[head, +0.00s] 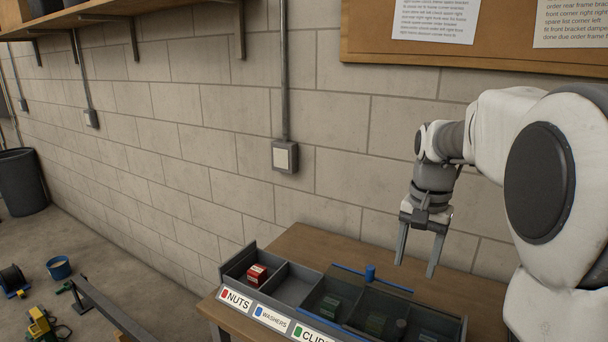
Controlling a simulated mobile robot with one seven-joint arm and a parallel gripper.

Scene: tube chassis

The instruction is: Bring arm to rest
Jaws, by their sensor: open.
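My gripper (418,262) hangs from my arm at the right of the head view, pointing down. Its two grey fingers are apart with nothing between them. It is above the wooden bench (308,245), near the back edge of a divided parts bin and to the right of a small blue knob (370,272). The fingertips look clear of the bin, though the exact gap is hard to tell.
The dark bin (237,263) has labels for nuts, washers and another part. A red box (257,274) sits in its left compartment; dark lids cover others. A block wall (240,160) stands behind. A black barrel (22,182) and blue bucket (59,267) stand on the floor.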

